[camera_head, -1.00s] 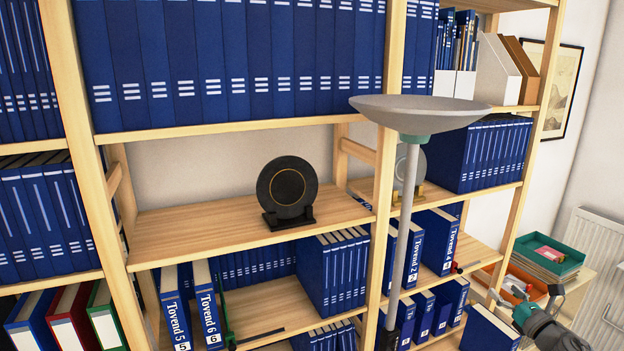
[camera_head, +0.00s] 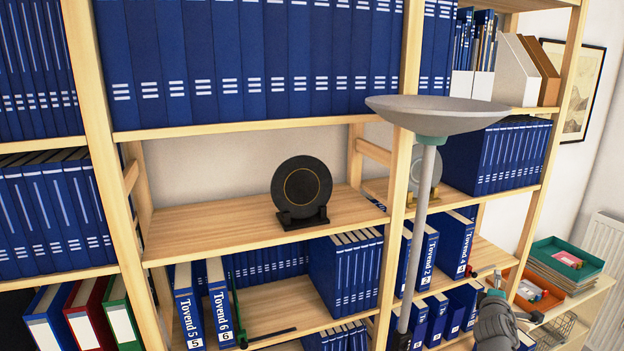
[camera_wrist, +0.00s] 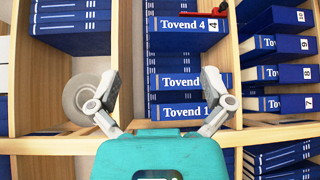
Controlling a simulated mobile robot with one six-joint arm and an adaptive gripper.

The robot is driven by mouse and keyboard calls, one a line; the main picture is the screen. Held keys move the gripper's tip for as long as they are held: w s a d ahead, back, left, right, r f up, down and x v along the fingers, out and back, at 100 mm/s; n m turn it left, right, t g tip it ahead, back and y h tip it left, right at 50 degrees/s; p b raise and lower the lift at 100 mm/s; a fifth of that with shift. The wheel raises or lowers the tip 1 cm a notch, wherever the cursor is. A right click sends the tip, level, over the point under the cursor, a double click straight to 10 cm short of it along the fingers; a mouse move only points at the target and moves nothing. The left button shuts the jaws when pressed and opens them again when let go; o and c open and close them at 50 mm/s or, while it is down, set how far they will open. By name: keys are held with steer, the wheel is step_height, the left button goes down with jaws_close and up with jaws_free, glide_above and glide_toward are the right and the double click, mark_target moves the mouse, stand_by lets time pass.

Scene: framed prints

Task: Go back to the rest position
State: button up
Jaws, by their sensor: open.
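My gripper (camera_head: 492,296) shows at the lower right of the head view, in front of the right shelf bay. In the wrist view my gripper (camera_wrist: 160,95) has its two fingers spread wide apart, with nothing between them. Beyond the fingers are blue binders marked Tovend (camera_wrist: 180,82), which appear turned on their side in this view. In the head view the gripper partly overlaps the lower right shelves, and its fingertips are too small to make out there.
A grey floor lamp (camera_head: 418,220) stands before the wooden shelf unit (camera_head: 108,200). A black disc on a stand (camera_head: 301,190) sits on the middle shelf. A green tray (camera_head: 565,256) and an orange tray (camera_head: 530,290) are at the right. A grey disc (camera_wrist: 82,100) shows left in the wrist view.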

steer(key=s+a+f+m+g+y, duration=0.35)
steer(key=a+f+m+g, duration=0.55)
steer(key=a+f, duration=0.5)
steer(key=s+a+f+m+g+y, duration=0.2)
steer(key=s+a+g+y, duration=0.15)
steer(key=a, duration=0.55)
steer(key=s+a+f+m+g+y, duration=0.2)
steer(key=s+a, duration=0.3)
steer(key=a, duration=0.4)
step_height(320, 180, down, 14)
steer(key=b, duration=1.5)
steer(key=shift+d+f, duration=0.15)
steer(key=shift+d, duration=0.1)
